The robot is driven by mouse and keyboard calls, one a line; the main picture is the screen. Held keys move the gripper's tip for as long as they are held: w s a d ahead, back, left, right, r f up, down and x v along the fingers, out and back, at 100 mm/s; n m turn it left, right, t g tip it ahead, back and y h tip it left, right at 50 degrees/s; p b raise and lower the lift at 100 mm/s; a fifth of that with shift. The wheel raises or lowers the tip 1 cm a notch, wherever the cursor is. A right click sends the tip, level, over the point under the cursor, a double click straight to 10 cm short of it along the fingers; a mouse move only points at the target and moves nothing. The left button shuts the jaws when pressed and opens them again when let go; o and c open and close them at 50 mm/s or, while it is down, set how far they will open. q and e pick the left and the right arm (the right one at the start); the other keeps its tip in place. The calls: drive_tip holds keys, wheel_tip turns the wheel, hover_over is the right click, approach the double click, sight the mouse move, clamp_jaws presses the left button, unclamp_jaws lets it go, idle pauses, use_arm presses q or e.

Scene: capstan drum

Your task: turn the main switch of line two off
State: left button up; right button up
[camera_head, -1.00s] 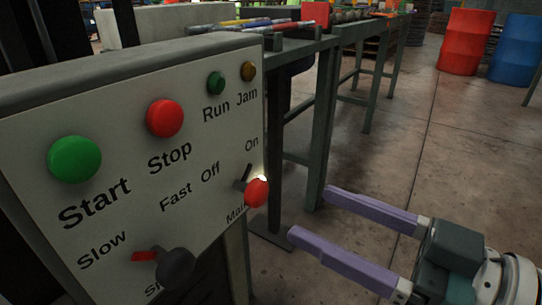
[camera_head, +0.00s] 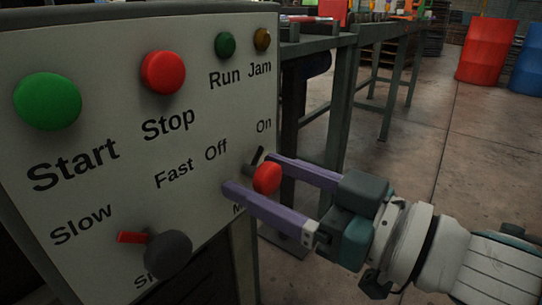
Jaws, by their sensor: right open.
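The main switch (camera_head: 266,179) is a red knob with a dark lever on the right side of a pale control panel (camera_head: 110,130). The lever tilts up toward the "On" label; "Off" is printed to its upper left. The label below the switch is mostly hidden by a finger. My right gripper (camera_head: 248,172) is open, its two purple fingers on either side of the red knob, one in front and one behind. I cannot tell whether either finger touches it. My left gripper is not in view.
The panel also holds a green Start button (camera_head: 48,101), a red Stop button (camera_head: 163,72), Run (camera_head: 225,45) and Jam (camera_head: 262,39) lamps, and a Slow/Fast knob (camera_head: 167,253). A metal-legged conveyor (camera_head: 345,100) stands behind. The floor at right is clear before red (camera_head: 487,50) and blue drums (camera_head: 528,66).

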drive_tip(key=shift+c, duration=0.2)
clamp_jaws()
idle(0.4)
drive_tip(key=shift+n, duration=0.4)
drive_tip(key=n, duration=0.3)
drive_tip(key=shift+n+p, duration=0.3)
drive_tip(key=shift+p, duration=0.05)
drive_tip(key=n, duration=0.4)
drive_tip(key=shift+w+d+n, duration=0.1)
drive_tip(key=shift+n, duration=0.2)
drive_tip(key=n, duration=0.4)
drive_tip(key=shift+n, duration=0.3)
drive_tip(key=shift+n+b, duration=0.45)
drive_tip(key=shift+n, duration=1.75)
drive_tip(key=shift+r, duration=0.1)
